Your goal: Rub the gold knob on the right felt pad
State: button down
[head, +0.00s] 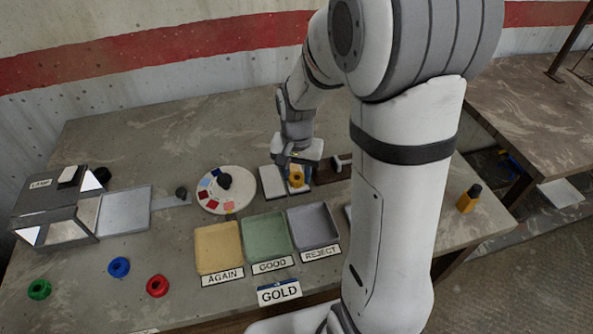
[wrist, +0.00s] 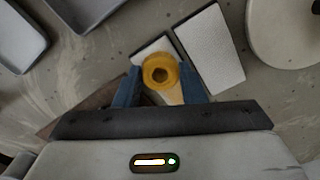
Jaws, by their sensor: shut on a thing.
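The gold knob (head: 296,178) is held in my gripper (head: 296,172), whose blue fingers close on its sides in the wrist view (wrist: 160,72). The left felt pad (head: 271,183) is a pale rectangle, bare, and also shows in the wrist view (wrist: 211,52). The right felt pad (wrist: 152,47) lies under and beside the knob, mostly hidden by it and my gripper. I cannot tell whether the knob touches this pad. A GOLD sign (head: 279,292) stands at the table's front.
A round colour disc (head: 226,190) with a black knob lies left of the pads. In front are AGAIN (head: 219,248), GOOD (head: 267,238) and REJECT (head: 315,227) trays. Green (head: 39,289), blue (head: 119,267) and red (head: 157,286) rings lie front left. A lamp box (head: 58,210) stands far left.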

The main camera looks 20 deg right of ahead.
jog(key=shift+w, duration=1.35)
notch_tip(320, 180, up, 6)
jog(key=p, duration=0.4)
jog(key=shift+p, duration=0.3)
